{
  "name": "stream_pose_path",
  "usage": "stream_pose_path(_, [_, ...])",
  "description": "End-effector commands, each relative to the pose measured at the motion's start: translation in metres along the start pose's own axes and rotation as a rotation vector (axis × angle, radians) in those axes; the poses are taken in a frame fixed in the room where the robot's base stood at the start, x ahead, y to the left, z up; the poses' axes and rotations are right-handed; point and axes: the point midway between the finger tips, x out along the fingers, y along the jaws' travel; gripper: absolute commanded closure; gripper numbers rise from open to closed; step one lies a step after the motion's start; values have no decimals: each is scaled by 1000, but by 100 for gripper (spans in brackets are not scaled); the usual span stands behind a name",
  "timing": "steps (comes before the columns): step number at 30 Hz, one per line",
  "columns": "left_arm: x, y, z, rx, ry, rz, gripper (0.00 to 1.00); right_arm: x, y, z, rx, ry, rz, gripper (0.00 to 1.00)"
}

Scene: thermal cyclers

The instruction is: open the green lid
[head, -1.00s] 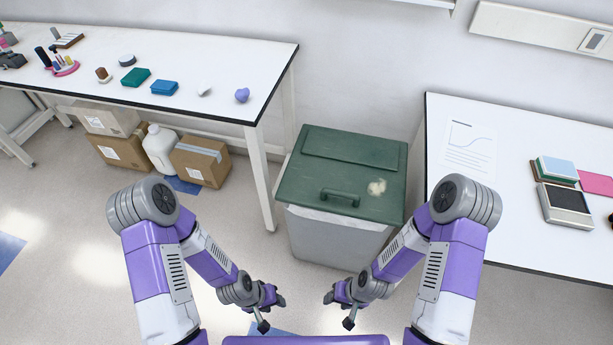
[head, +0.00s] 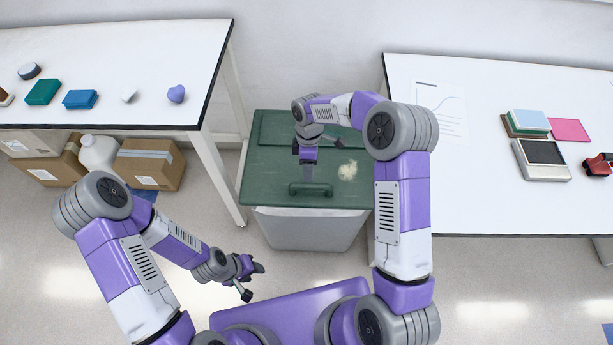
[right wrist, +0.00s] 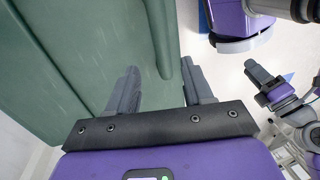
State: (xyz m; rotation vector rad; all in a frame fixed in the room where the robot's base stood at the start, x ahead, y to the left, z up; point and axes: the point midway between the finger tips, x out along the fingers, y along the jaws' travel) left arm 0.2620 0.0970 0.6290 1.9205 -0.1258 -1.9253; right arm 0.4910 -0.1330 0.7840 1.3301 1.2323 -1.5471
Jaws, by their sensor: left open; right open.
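The green lid (head: 270,170) lies shut on the pale grey bin (head: 310,232) between the two tables. Its green bar handle (head: 311,187) is near the front edge. My right gripper (head: 308,176) is over the lid, just behind the handle. In the right wrist view the lid (right wrist: 70,60) fills the left side, and the handle (right wrist: 160,40) lines up with the gap between my open right fingers (right wrist: 160,68). I cannot tell whether they reach around it. My left gripper (head: 254,281) is open and empty over the floor, left of and in front of the bin.
The right table (head: 450,190) is close to the bin's right side. A pale patch (head: 347,171) marks the lid.

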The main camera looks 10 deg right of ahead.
Motion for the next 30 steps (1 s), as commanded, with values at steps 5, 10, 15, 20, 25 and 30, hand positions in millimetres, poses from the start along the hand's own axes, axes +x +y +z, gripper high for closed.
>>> stream_pose_path(5, [10,-4,0,0,-1,0,57,34,0,0,2,-1,-4,49])
stream_pose_path(10, [16,-6,0,0,0,0,57,57,-1,0,3,-1,-4,49])
stream_pose_path(15, [18,-7,-1,0,0,0,57,66,-1,0,3,1,-2,49])
stream_pose_path(20, [18,-7,-1,0,0,0,57,67,-1,0,4,1,-2,49])
stream_pose_path(25, [18,-7,-1,0,0,0,57,67,-1,0,4,1,-2,60])
stream_pose_path(30, [18,-7,-1,0,0,0,57,66,-1,0,4,1,-2,86])
